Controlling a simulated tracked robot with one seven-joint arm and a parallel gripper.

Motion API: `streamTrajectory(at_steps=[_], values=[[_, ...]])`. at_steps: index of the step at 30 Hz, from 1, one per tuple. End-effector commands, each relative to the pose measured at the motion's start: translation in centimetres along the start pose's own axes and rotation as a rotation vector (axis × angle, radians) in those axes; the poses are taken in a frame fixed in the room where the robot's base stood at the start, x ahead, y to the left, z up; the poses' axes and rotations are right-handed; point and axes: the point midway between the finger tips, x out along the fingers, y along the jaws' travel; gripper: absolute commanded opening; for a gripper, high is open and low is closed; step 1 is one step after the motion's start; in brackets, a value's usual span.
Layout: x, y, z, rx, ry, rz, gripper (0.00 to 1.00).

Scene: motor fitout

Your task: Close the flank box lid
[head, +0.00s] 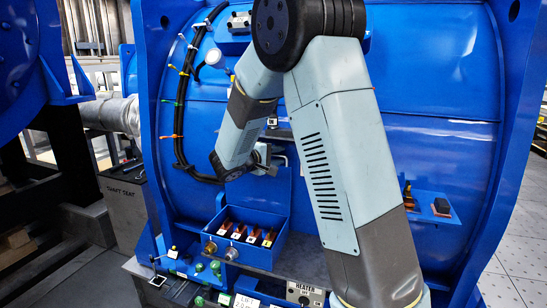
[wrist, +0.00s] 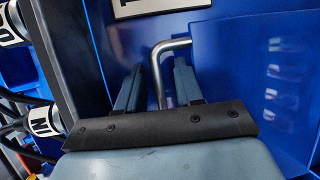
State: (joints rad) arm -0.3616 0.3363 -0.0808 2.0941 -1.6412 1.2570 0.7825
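The flank box (head: 243,247) is an open blue box on the front of the big blue housing, with several orange-and-white terminals inside. Its blue lid (head: 275,192) stands upright behind it, partly hidden by my arm. My gripper (head: 268,158) is at the upper part of the lid. In the wrist view, a bent metal bar (wrist: 176,43), seemingly the lid's handle, runs between my two fingers (wrist: 156,85). The fingers are apart, with visible gaps on both sides of the bar. I cannot tell whether either finger touches it.
Black cables with coloured ties (head: 180,110) run down the housing left of my gripper. Round glands (head: 231,254) stick out of the box front. A panel marked HEATER (head: 304,293) and green knobs (head: 198,267) sit below. A small shelf (head: 438,213) with parts is at the right.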

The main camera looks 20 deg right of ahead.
Motion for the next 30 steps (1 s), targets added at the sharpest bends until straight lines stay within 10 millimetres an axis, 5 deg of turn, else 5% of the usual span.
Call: streamTrajectory(at_steps=[4,15,30], values=[[0.0,0.0,0.0,0.000,0.000,0.000,0.36],[-0.1,0.0,0.0,0.000,0.000,0.000,0.01],[-0.8,-0.2,-0.5,-0.002,0.003,-0.001,0.00]])
